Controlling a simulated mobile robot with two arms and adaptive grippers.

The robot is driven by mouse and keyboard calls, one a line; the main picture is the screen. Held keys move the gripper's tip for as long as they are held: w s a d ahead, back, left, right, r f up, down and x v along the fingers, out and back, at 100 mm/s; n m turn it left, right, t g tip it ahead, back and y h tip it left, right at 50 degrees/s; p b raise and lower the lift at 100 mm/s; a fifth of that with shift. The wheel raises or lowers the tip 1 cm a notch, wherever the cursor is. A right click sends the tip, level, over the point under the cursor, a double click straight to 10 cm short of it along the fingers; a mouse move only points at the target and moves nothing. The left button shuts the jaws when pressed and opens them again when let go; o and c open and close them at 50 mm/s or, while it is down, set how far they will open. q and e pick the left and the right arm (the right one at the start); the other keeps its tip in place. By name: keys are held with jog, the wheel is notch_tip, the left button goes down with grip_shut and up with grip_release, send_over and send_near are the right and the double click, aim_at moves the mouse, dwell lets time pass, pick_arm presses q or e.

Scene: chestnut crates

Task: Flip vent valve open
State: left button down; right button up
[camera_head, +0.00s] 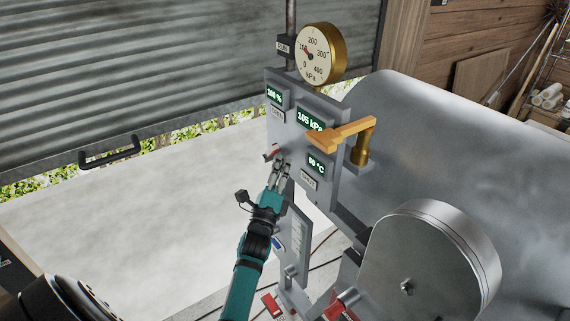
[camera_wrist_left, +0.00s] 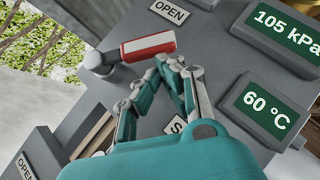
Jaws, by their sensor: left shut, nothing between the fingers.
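A small lever with a red and white handle (camera_head: 272,151) sits on the grey control panel (camera_head: 282,134). In the left wrist view the lever (camera_wrist_left: 148,46) points right from its round pivot, beneath an OPEN label (camera_wrist_left: 168,10). No label naming the vent valve is readable. My left gripper (camera_head: 281,162) is shut and empty, just below and right of the lever. In the wrist view its fingertips (camera_wrist_left: 178,66) are close to the handle's free end; I cannot tell whether they touch. They partly cover a lower label (camera_wrist_left: 177,125). My right gripper is in neither view.
An orange lever (camera_head: 342,134) on a brass fitting (camera_head: 361,150) juts out right of the panel. A brass gauge (camera_head: 320,54) stands above. A large grey tank (camera_head: 445,140) fills the right. Room left of the panel is open, before a shutter (camera_head: 150,70).

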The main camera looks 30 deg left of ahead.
aim_at(271, 148)
pick_arm(q)
jog(key=a+r, duration=0.2)
jog(key=shift+w+r, duration=0.35)
jog(key=shift+w+a+r, duration=0.1)
jog(key=shift+a+r, duration=0.15)
jog(key=shift+r, duration=0.1)
jog(key=shift+w+a+r, duration=0.2)
jog(key=shift+a+r, duration=0.25)
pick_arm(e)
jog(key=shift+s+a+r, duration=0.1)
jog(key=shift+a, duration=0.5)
pick_arm(q)
jog(key=shift+b, duration=0.3)
